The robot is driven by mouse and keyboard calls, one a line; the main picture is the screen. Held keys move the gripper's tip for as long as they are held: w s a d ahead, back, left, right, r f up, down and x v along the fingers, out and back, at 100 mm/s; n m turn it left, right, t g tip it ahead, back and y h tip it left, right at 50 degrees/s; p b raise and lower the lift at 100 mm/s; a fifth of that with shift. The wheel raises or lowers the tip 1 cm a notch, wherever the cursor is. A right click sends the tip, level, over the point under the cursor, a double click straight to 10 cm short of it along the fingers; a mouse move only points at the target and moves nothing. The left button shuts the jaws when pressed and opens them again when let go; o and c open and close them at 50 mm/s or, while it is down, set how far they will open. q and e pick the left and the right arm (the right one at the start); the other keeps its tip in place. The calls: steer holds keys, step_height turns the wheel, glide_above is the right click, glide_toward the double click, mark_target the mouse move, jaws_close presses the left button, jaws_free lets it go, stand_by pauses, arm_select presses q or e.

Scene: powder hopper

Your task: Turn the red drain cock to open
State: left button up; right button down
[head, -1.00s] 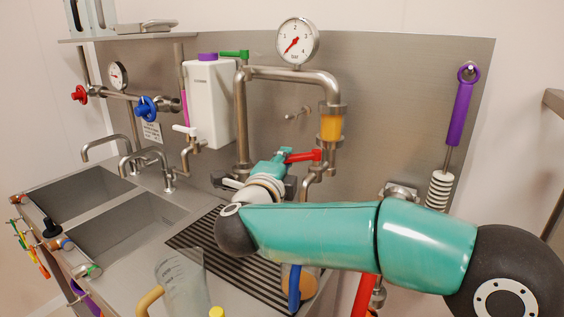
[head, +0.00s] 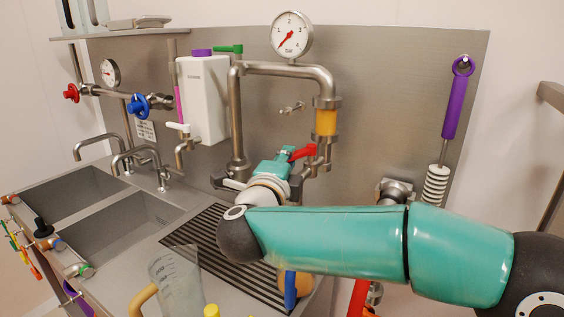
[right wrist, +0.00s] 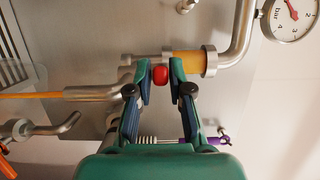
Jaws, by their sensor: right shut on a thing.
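The red drain cock (head: 303,152) sits on the pipe below the amber sight glass (head: 326,122). Its lever slants up to the right in the head view. My right gripper (head: 288,158) is shut on the lever; in the right wrist view, the red lever (right wrist: 160,75) shows between the two fingertips. An orange streak (right wrist: 30,95) leads away from the steel outlet pipe (right wrist: 95,93), like liquid running out. My forearm hides the outlet in the head view. My left gripper is not in view.
A gauge (head: 291,35) stands above the piping. A clear jug (head: 175,283) stands in front of the slotted drain grate (head: 215,240). A blue-handled orange item (head: 291,288) is partly hidden below my arm. A purple-handled brush (head: 458,105) hangs at right.

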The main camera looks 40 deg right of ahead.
steer(key=shift+s+d+f, duration=0.15)
steer(key=shift+s+f, duration=0.05)
steer(key=shift+s, duration=0.3)
steer(key=shift+s+d+b, duration=0.25)
steer(key=shift+s+b, duration=0.2)
steer(key=shift+s, duration=0.15)
steer(key=c, duration=1)
jaws_free()
steer(key=shift+d, duration=0.1)
steer(key=shift+c, duration=0.2)
steer(key=shift+r, duration=0.1)
steer(key=s+a, duration=0.3)
steer(key=a, duration=0.5)
steer(key=shift+s+a, duration=0.2)
steer(key=shift+s, duration=0.05)
